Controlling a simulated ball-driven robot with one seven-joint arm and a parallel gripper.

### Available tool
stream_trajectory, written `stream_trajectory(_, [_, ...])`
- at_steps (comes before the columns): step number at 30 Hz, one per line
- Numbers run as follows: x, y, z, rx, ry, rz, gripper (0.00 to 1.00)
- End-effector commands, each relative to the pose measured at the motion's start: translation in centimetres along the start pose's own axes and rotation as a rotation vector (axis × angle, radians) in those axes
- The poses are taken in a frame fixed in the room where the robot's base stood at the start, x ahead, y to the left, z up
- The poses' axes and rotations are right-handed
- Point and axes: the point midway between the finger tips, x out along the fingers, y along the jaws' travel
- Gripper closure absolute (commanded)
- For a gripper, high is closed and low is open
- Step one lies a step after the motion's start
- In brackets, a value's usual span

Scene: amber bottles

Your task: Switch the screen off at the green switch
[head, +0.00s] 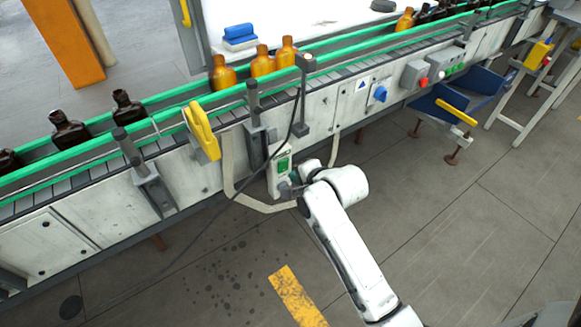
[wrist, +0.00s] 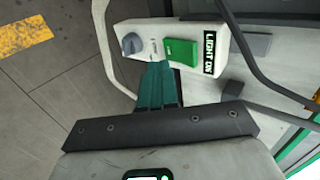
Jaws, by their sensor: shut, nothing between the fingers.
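The green switch (wrist: 181,52) sits on a white box, beside a black label (wrist: 210,53) reading "LIGHT ON". A grey knob (wrist: 131,44) is at the box's other end. In the head view, the white box (head: 273,185) hangs on the conveyor's side with the green switch (head: 284,165) on its face. My gripper (wrist: 156,66) is shut and empty, its teal fingertips at the box between knob and switch, close to the switch's lower left corner. I cannot tell whether they touch. In the head view my gripper (head: 290,189) is partly hidden by the wrist. No screen is identifiable.
Cables and a grey-white conduit (head: 229,170) run around the box. The conveyor (head: 70,206) carries amber and dark bottles (head: 262,62). A yellow handle (head: 202,133), a blue knob (head: 380,94) and a red button (head: 423,82) are along its side. The floor in front is open.

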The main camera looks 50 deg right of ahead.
Motion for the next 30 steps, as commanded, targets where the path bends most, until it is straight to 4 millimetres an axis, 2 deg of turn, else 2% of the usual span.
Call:
stream_trajectory(1, [0.4, -1.1, 0.0, 0.0, 0.0, -0.005, 1.0])
stream_trajectory(7, [1.7, -2.3, 0.0, 0.0, 0.0, -0.004, 1.0])
stream_trajectory(20, [2.0, -2.5, 0.0, -0.001, 0.001, -0.003, 1.0])
stream_trajectory(24, [2.3, -3.3, 0.0, -0.001, 0.0, -0.002, 1.0])
stream_trajectory(30, [2.3, -3.1, 0.0, -0.001, 0.0, -0.003, 1.0])
